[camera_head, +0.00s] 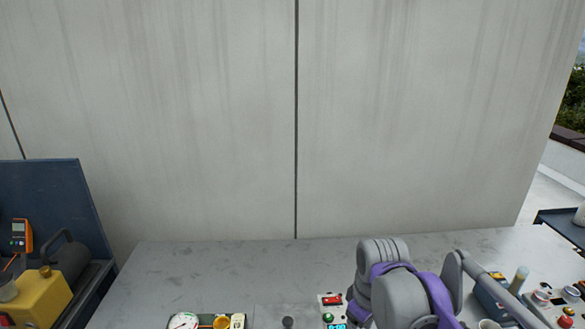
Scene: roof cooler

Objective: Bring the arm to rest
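My grey and purple arm (415,295) rises from the bottom edge, right of centre, over the front of the grey table (220,270). It is folded, and a grey link runs from it down to the right. I see no gripper fingers on it. My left arm and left gripper are not in view. The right gripper is not in view either.
A small panel with a red switch (331,300) is left of the arm. A round gauge (184,321) is at front left. A button box (565,318) is at right. A yellow machine (42,299) stands far left. The table's back is clear before the wall (200,120).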

